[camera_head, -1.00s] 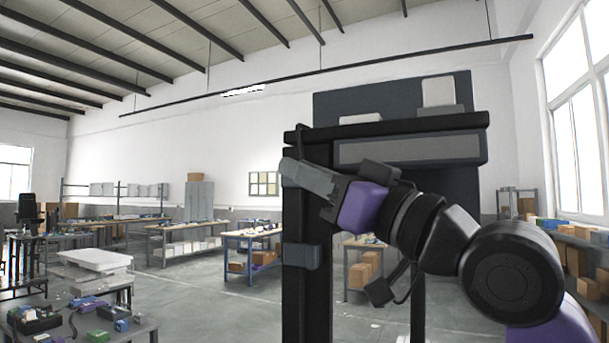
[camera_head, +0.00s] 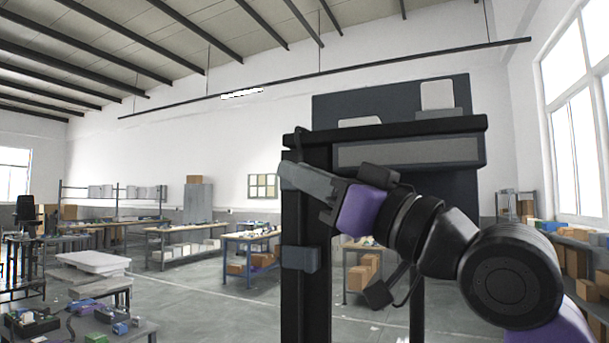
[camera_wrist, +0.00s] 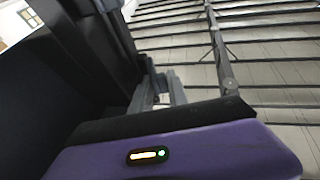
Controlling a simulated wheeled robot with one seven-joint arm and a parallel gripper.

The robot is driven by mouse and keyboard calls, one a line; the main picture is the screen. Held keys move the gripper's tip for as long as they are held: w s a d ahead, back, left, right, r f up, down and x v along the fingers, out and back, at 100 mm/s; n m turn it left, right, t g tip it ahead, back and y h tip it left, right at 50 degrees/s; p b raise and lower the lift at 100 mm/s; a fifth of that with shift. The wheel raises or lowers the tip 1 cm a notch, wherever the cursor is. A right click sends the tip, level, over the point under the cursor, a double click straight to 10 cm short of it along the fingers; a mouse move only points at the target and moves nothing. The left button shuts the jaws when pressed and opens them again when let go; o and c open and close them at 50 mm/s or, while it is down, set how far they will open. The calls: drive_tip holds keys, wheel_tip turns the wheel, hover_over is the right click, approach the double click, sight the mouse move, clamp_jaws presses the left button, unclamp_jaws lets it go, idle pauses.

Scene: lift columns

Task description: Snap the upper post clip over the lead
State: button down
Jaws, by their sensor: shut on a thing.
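The black post (camera_head: 305,225) stands upright at the left of a tall dark frame. My gripper (camera_head: 290,175), with grey fingers and a purple body, reaches from the right to the upper part of this post. It is shut at the height of the upper post clip, which its fingers mostly hide. The lead shows as a thin dark line (camera_head: 299,138) at the top of the post; its run behind my fingers is hidden. A lower grey clip (camera_head: 300,258) sits on the post below. In the wrist view my grey fingers (camera_wrist: 165,90) lie against the dark post (camera_wrist: 105,50).
The frame's top beam (camera_head: 400,130) runs right from the post, above my arm, with a grey panel (camera_head: 410,151) under it. White boxes (camera_head: 437,96) sit on top. Workbenches (camera_head: 185,235) stand well behind. A low table with small parts (camera_head: 90,325) is at lower left.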

drive_tip(key=c, duration=1.5)
unclamp_jaws()
drive_tip(key=shift+s+a+f, duration=0.15)
drive_tip(key=shift+a, duration=0.2)
drive_tip(key=shift+o, duration=0.2)
drive_tip(key=shift+d, duration=0.1)
drive_tip(key=shift+w+d+r, duration=0.2)
drive_tip(key=shift+w+d, duration=0.05)
drive_tip(key=shift+d, duration=0.05)
drive_tip(key=shift+s+a+t, duration=0.1)
drive_tip(key=shift+t, duration=0.2)
